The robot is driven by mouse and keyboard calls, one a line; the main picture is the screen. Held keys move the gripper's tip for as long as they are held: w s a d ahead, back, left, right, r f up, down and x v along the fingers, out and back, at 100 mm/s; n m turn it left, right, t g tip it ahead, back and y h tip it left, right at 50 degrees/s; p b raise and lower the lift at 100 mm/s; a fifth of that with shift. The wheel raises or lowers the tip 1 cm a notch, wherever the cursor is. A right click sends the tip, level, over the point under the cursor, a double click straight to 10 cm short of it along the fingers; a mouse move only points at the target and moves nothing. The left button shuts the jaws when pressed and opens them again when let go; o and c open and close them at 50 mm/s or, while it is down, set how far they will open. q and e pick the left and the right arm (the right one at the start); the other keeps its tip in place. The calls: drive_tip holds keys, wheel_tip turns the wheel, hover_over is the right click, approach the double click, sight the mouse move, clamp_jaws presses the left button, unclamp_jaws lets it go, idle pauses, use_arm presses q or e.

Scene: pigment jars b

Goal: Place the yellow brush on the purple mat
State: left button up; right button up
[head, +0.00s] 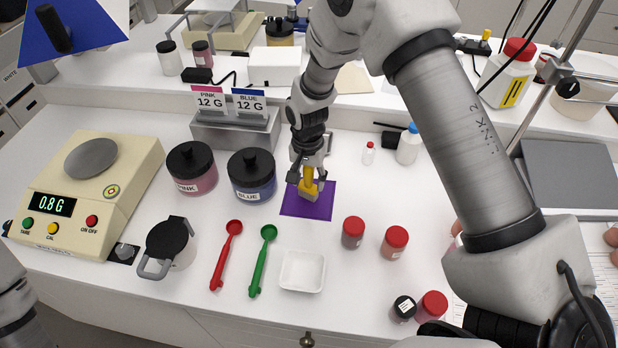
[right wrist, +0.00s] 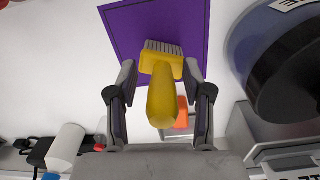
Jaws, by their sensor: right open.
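The yellow brush (head: 308,187) is at the purple mat (head: 318,205), with its bristle end toward the mat and its handle up between my fingers. In the right wrist view the brush (right wrist: 161,95) points its handle at the camera, and its bristles overlap the mat (right wrist: 190,25). I cannot tell for sure that the bristles touch the mat. My right gripper (head: 309,182) is open around the brush. Its fingers stand on both sides of the brush head, with small gaps in the right wrist view (right wrist: 159,77). My left gripper is out of view.
The blue jar (head: 252,175) and pink jar (head: 191,170) stand left of the mat. Red-capped jars (head: 353,233) stand to the right. A white tray (head: 302,271), green scoop (head: 262,262) and red scoop (head: 226,256) lie in front. A scale (head: 88,190) is far left.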

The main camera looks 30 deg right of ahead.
drive_tip(key=shift+w+r, duration=0.1)
drive_tip(key=shift+r, duration=0.15)
wheel_tip(320, 180, up, 11)
drive_tip(key=b, duration=0.3)
drive_tip(key=shift+f, duration=0.2)
drive_tip(key=shift+r, duration=0.3)
drive_tip(key=shift+w, duration=0.1)
drive_tip(key=shift+a, duration=0.1)
idle(0.5)
